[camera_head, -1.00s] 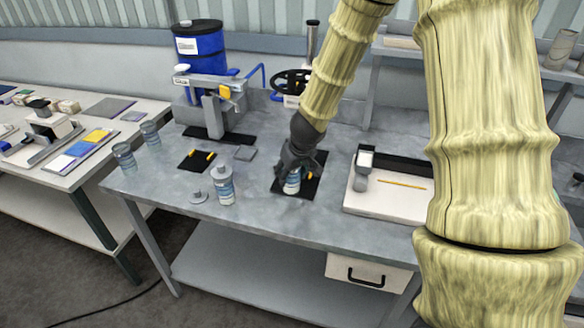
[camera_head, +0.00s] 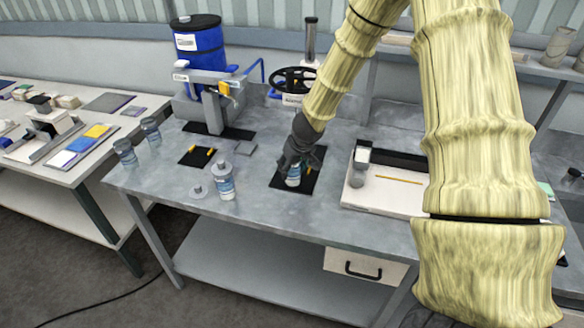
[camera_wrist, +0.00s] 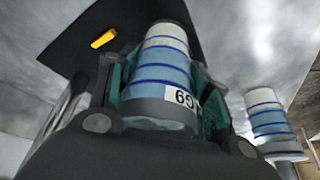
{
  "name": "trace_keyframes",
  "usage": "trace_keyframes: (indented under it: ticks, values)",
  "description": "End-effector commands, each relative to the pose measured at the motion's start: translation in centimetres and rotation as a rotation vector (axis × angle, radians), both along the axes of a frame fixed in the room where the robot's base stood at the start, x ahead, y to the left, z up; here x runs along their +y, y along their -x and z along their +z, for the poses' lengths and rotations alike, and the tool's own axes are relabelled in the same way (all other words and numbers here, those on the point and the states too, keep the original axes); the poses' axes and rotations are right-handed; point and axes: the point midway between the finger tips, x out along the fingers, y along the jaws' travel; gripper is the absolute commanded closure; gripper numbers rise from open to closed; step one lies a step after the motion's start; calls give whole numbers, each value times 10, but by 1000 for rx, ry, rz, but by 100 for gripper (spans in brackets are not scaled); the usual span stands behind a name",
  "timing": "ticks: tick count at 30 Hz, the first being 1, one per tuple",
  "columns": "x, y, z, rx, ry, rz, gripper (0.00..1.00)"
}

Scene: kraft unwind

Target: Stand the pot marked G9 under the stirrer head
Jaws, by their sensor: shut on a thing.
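My gripper (camera_head: 297,160) is shut on a blue-and-white banded pot (camera_head: 293,176) with a grey top. In the wrist view the pot (camera_wrist: 163,75) sits between the fingers, with a label reading G9, seen rotated. The pot is over a black mat (camera_head: 283,182) with yellow marks; I cannot tell whether it touches the mat. A grey bench machine (camera_head: 208,88) with a yellow part stands at the back left, in front of a blue drum. Another machine with a black handwheel (camera_head: 292,79) is behind my arm. I cannot tell which carries the stirrer head.
Another black mat (camera_head: 197,157) with yellow marks is farther left. A white tray (camera_head: 390,200) is at the right.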

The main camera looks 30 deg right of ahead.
Motion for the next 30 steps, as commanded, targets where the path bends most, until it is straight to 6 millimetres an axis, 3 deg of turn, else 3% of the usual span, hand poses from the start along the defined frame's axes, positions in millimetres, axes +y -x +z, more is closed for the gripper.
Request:
trace_keyframes:
  ticks: [15,16,19,30]
  values:
    - [0,0,-6,0,0,0,78]
    - [0,0,-5,0,0,0,46]
    - [0,0,-5,0,0,0,28]
    - [0,0,-3,0,0,1,28]
